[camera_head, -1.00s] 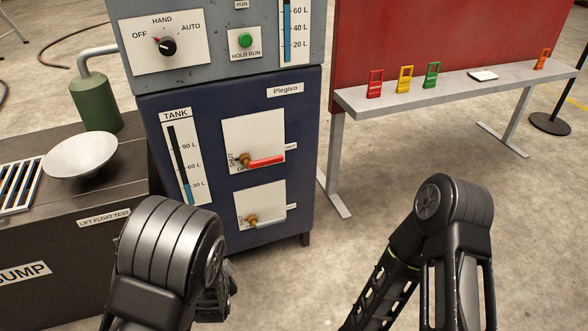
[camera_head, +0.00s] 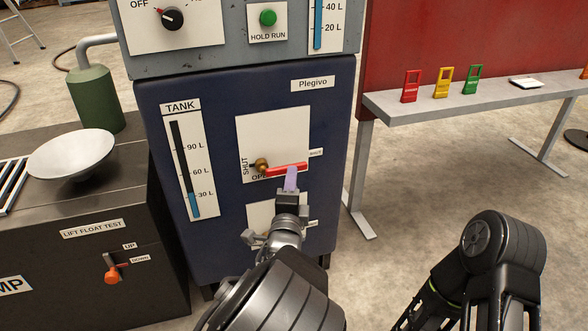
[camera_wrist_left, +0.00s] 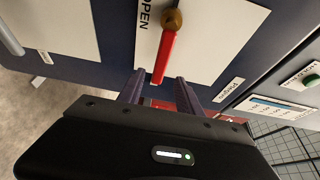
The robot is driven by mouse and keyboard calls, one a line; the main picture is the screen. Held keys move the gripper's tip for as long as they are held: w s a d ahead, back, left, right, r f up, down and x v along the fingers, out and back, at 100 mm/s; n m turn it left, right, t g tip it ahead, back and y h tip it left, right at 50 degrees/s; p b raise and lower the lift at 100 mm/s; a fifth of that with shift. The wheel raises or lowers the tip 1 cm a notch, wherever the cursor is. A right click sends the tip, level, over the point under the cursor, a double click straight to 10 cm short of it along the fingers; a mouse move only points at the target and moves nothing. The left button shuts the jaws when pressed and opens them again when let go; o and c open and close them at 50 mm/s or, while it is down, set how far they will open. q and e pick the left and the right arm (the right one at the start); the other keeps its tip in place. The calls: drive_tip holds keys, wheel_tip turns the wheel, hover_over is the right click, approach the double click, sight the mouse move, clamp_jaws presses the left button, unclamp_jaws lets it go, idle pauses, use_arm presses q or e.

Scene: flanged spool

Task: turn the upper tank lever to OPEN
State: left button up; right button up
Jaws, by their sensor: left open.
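The upper tank lever (camera_head: 288,169) has a red handle on a brass pivot (camera_head: 262,165). It points right, nearly level, on a white plate (camera_head: 272,127) with SHUT to the left of the pivot and a partly covered OPEN below. My left gripper (camera_head: 291,180) is open at the handle's outer half, seen from behind. In the left wrist view the red handle (camera_wrist_left: 165,55) points down toward the gap between the two fingers (camera_wrist_left: 160,88), its end near the fingertips. I cannot tell whether they touch. My right arm shows at lower right, but its gripper does not.
The lower white plate (camera_head: 260,217) is mostly hidden behind my left arm. A tank gauge (camera_head: 186,168) is left of the plates. A dark bench (camera_head: 110,215) with a white bowl (camera_head: 72,153) stands left. A grey shelf (camera_head: 450,98) stands right, with open floor before it.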

sight(281, 166)
use_arm(q)
drive_tip(key=w+b, duration=0.1)
drive_tip(key=w, duration=0.2)
drive_tip(key=w+b, duration=0.1)
drive_tip(key=w, duration=0.2)
drive_tip(key=shift+d+f, duration=0.15)
drive_tip(key=shift+w, duration=0.35)
drive_tip(key=shift+c, duration=0.4)
drive_tip(key=shift+d, duration=0.1)
clamp_jaws()
idle(0.4)
